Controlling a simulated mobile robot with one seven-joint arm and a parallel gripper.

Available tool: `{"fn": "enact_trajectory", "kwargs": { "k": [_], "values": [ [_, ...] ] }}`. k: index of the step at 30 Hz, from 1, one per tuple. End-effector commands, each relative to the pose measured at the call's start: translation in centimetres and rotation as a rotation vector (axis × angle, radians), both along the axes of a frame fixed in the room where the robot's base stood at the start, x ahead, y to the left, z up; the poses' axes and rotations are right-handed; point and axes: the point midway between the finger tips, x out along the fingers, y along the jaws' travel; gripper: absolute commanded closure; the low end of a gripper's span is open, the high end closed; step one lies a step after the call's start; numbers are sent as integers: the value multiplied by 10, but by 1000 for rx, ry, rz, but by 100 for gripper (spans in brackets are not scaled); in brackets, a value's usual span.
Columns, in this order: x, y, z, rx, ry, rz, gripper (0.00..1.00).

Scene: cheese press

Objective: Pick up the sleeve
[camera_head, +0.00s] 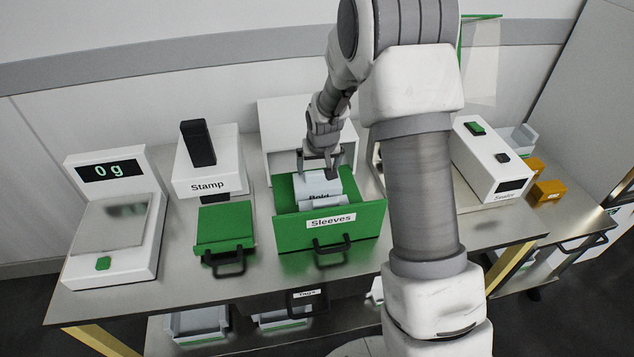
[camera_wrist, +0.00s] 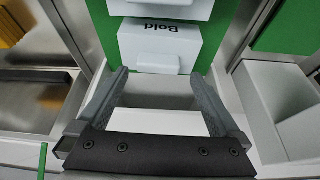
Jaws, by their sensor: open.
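A white sleeve marked "Bold" (camera_head: 312,184) lies in the open green drawer labelled "Sleeves" (camera_head: 287,233). The sleeve also shows in the wrist view (camera_wrist: 140,40), its lettering upside down. Other pale sleeves seem to lie with it, partly hidden. My gripper (camera_head: 317,172) points down over the back part of the drawer, close to the sleeves. In the wrist view my gripper (camera_wrist: 158,77) is open, with its fingers apart and a white surface visible between them. I cannot tell whether a finger touches a sleeve.
The drawer's white housing (camera_head: 277,124) stands behind my gripper. Left are the "Stamp" device (camera_head: 208,175) with a green tray (camera_head: 223,226) and a scale reading 0 g (camera_head: 110,235). A "Sealer" (camera_head: 490,160) and orange boxes (camera_head: 547,192) are right.

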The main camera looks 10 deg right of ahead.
Motion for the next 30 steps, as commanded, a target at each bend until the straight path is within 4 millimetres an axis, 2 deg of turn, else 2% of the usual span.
{"fn": "enact_trajectory", "kwargs": {
  "k": [5, 10, 15, 23, 25, 30],
  "values": [
    [7, -1, -9, 0, 1, 0, 0],
    [22, -4, -27, -1, 0, 0, 0],
    [28, -4, -43, -1, 1, 1, 0],
    [29, -4, -45, 0, -1, 1, 0],
    [29, -4, -45, 0, -1, 1, 7],
    [29, -4, -45, 0, -1, 1, 38]
  ]
}}
